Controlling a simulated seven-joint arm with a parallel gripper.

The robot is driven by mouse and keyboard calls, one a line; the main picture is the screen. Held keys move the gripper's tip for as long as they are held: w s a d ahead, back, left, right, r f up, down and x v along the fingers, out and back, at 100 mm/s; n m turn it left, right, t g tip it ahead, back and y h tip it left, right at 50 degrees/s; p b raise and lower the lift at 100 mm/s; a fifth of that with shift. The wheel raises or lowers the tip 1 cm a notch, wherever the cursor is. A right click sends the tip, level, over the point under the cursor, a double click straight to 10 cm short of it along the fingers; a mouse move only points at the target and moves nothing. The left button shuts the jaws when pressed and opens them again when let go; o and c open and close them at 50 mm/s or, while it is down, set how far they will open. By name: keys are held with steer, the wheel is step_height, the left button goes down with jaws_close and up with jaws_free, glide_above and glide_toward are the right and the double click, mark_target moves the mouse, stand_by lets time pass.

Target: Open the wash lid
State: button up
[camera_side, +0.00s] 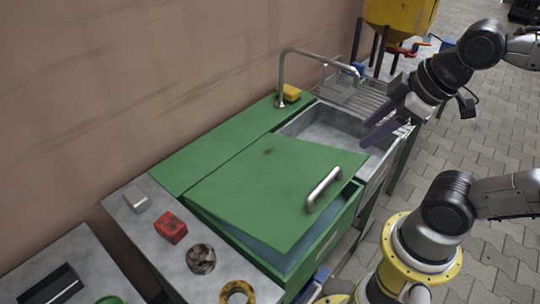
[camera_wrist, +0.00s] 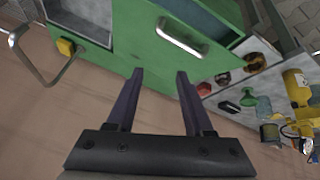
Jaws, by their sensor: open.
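The wash lid (camera_side: 265,185) is a green panel on a green box (camera_side: 335,230). It is tilted slightly up, with a narrow gap along its front edges. A silver bar handle (camera_side: 323,189) sits near its right front edge. In the wrist view, the lid (camera_wrist: 140,40) and its handle (camera_wrist: 182,38) lie beyond the fingers. My gripper (camera_side: 366,124) is open and empty, above the sink and to the right of the lid, apart from the handle. Its two purple fingers also show in the wrist view (camera_wrist: 160,72).
A metal sink (camera_side: 320,130) with a tall faucet (camera_side: 282,75) and yellow sponge (camera_side: 290,93) stands behind the lid. A grey bench (camera_side: 150,225) at left holds a red block (camera_side: 171,227) and round parts. A yellow hopper (camera_side: 400,15) stands at the back.

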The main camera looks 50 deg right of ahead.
steer(key=m, duration=0.1)
steer(key=s+m, duration=0.1)
steer(key=m, duration=0.2)
steer(key=shift+s+f, duration=0.15)
steer(key=shift+f, duration=0.2)
steer(key=shift+c, duration=2.6)
steer(key=shift+n, duration=0.8)
steer(key=shift+c, duration=1.4)
steer(key=shift+d+r+n, duration=0.1)
steer(key=shift+n, duration=0.9)
jaws_close()
steer(key=n+g, duration=0.2)
steer(key=n, duration=3)
glide_toward(322, 201)
steer(key=x, duration=0.6)
